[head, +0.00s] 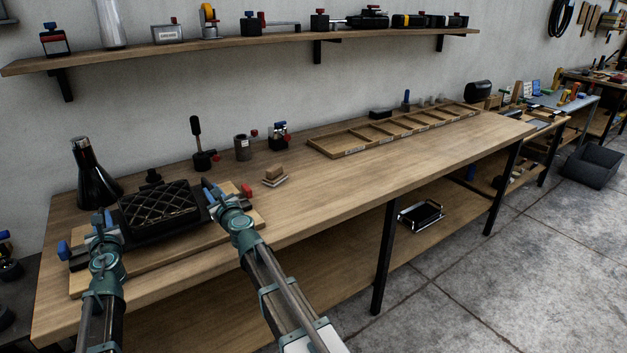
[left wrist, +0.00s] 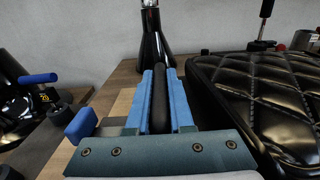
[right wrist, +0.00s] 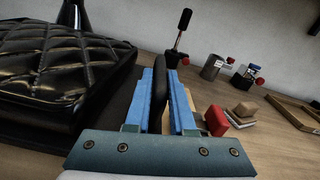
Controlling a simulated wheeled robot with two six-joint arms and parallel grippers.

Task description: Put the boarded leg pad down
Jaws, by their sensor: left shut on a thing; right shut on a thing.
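The boarded leg pad (head: 160,203) is a black, diamond-quilted cushion on a dark board, at the left end of the workbench. It lies over a light wooden base board (head: 88,284); I cannot tell whether it touches it. My left gripper (head: 104,220) is at the pad's left side, and my right gripper (head: 209,191) is at its right side. In the left wrist view, blue fingers (left wrist: 160,95) are shut on a black edge beside the pad (left wrist: 265,95). In the right wrist view, blue fingers (right wrist: 162,90) are shut on a similar black edge beside the pad (right wrist: 65,70).
A black cone-shaped bottle (head: 92,172) stands behind the pad. A red block (head: 246,191) and a blue knob (head: 63,250) sit at the base board's sides. Small blocks (head: 274,176) lie to the right. The bench (head: 370,180) is largely clear before the long wooden tray (head: 325,150).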

